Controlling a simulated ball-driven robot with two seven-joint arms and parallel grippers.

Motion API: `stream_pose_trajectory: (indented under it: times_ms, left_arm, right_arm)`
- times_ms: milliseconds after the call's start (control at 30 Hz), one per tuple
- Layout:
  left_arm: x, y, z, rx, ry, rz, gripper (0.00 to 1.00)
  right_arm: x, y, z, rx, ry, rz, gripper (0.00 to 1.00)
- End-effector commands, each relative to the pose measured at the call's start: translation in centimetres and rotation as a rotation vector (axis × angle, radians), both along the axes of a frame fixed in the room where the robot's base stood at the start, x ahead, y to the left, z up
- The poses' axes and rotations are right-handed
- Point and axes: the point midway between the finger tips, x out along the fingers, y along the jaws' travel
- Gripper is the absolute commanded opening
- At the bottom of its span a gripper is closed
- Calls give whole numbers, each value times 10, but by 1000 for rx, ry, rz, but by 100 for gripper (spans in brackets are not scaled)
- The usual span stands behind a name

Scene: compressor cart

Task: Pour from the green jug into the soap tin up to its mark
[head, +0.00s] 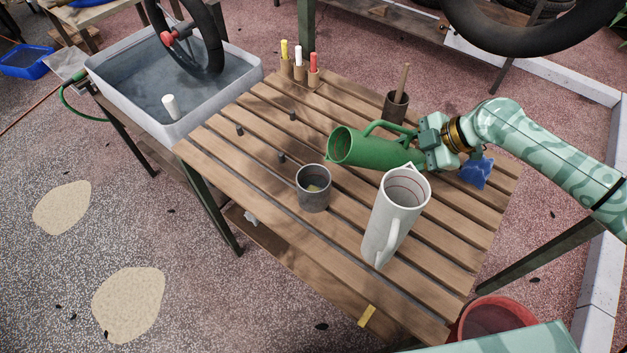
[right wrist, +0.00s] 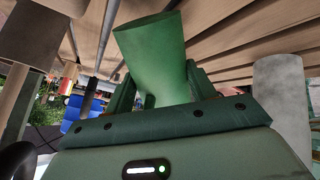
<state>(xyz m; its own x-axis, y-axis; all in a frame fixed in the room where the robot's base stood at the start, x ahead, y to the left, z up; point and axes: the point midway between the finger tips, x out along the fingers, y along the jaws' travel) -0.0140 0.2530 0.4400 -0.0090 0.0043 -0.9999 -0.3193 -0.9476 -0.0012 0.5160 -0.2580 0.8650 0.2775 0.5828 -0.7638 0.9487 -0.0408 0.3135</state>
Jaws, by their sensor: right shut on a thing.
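The green jug (head: 370,150) is held tipped far over above the slatted table, its mouth facing left. It also fills the middle of the right wrist view (right wrist: 155,60). My right gripper (head: 417,142) is shut on the jug at its right side. A little pale yellowish content shows low inside the tin. I see no stream between jug and tin, and cannot make out the tin's mark. My left gripper is not in view.
A white jug (head: 390,222) with a red line inside stands close right of the tin. A grey water basin (head: 120,85) stands left. The table's left part is mostly clear.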

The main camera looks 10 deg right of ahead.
Motion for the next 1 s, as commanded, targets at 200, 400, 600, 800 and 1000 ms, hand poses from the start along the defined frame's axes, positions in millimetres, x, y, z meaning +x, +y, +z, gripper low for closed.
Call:
stream_pose_trajectory:
  times_ms: [200, 400, 600, 800, 1000]
  left_arm:
    - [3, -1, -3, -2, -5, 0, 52]
    - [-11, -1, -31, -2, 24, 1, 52]
    - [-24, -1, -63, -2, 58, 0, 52]
    - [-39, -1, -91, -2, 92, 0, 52]
    - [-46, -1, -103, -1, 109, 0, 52]
  right_arm:
    - [0, 3, 5, 56, 7, 0, 17]
    - [-2, 13, -3, 253, 51, -2, 17]
    - [-3, 18, -7, 454, 91, -4, 17]
    - [-4, 25, -9, 655, 130, -4, 17]
    - [-7, 36, 16, 860, 162, -1, 17]
